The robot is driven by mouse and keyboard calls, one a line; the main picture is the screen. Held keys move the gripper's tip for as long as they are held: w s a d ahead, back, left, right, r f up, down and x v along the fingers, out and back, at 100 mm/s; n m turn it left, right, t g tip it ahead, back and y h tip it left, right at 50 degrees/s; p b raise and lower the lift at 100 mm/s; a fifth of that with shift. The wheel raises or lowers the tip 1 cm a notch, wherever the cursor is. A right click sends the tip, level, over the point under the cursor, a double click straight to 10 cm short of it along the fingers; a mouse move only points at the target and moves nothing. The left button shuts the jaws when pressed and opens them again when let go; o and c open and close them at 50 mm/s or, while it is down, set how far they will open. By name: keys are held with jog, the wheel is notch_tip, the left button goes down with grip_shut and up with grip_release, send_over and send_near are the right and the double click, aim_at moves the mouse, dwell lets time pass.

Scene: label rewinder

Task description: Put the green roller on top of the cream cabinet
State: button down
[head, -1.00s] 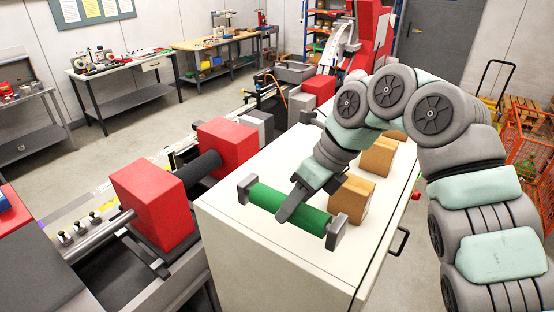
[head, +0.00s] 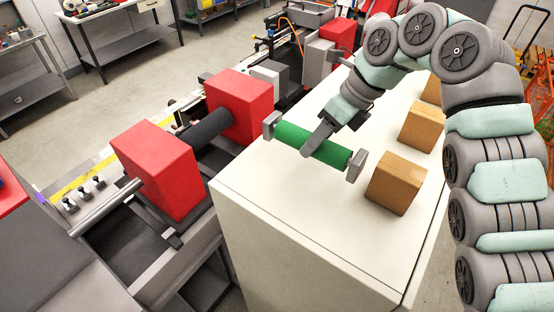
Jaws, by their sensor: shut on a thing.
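The green roller (head: 332,152) has a green cylinder with grey end blocks. In the head view it appears over the top of the cream cabinet (head: 285,200), towards its left edge. My gripper (head: 317,140) comes from the upper right and is shut on the roller's middle; the near finger covers part of the green surface. I cannot tell whether the roller touches the cabinet top or is held slightly above it. The far finger is hidden.
To the left is the rewinder, with red blocks (head: 157,168) (head: 240,105) and a black roller (head: 208,130). The cabinet top is bare towards the front.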

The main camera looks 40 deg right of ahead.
jog(key=shift+w+f, duration=0.1)
jog(key=shift+f, duration=0.4)
jog(key=shift+d+f+b, duration=0.15)
jog(key=shift+f+b, duration=0.2)
notch_tip(320, 180, down, 4)
jog(key=b, duration=0.2)
jog(key=shift+r+b, duration=0.1)
jog(key=shift+b, duration=0.25)
jog(key=shift+r, duration=0.15)
jog(key=c, duration=0.8)
grip_release()
jog(key=shift+f, duration=0.2)
jog(key=shift+r, duration=0.1)
